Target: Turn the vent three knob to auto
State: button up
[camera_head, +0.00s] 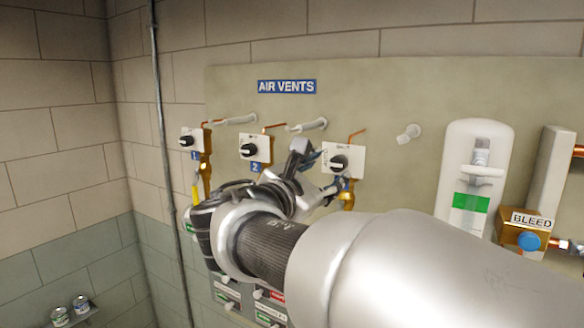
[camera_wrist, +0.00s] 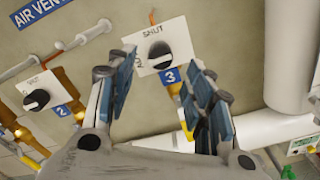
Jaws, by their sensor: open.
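The vent three knob is a black dial (camera_head: 338,162) on a white plate under the AIR VENTS sign, at the right of a row of three. In the wrist view the knob (camera_wrist: 160,54) sits on its plate, marked SHUT at the top, with further lettering at the left partly covered. A blue tag with 3 (camera_wrist: 170,76) hangs just below it. My gripper (camera_head: 306,158) is just left of the plate in the head view. In the wrist view my gripper (camera_wrist: 158,76) is open, its blue-padded fingers either side of the knob and apart from it, with nothing between them.
The vent two knob (camera_head: 249,150) and vent one knob (camera_head: 187,142) sit to the left on similar plates. Pale pegs (camera_head: 408,133) stick out of the panel. A white gauge housing (camera_head: 474,175) and a BLEED block (camera_head: 527,232) stand to the right.

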jog(key=v, duration=0.6)
jog(key=shift+s+a, duration=0.2)
jog(key=shift+s, duration=0.1)
jog(key=s+d+f+m+g+y+b, duration=0.2)
jog(key=s+d+f+m+g+b, duration=0.4)
jog(key=f, duration=0.7)
jog(key=s+d+f+m+g+y+b, duration=0.15)
jog(key=s+d+f+m+b, duration=0.45)
jog(key=f, duration=0.8)
jog(key=s+a+f+m+g+y+b, duration=0.1)
jog(key=s+a+f+m+y+b, duration=0.1)
jog(key=s+f, duration=0.5)
jog(key=s+a+f+m+g+y+b, duration=0.1)
jog(key=s+f+m+y+b, duration=0.4)
jog(key=f, duration=0.9)
jog(key=s+a+m+b, duration=0.1)
jog(key=s+m, duration=0.1)
jog(key=m, duration=0.1)
jog(key=shift+a+b, duration=0.25)
jog(key=shift+b, duration=0.05)
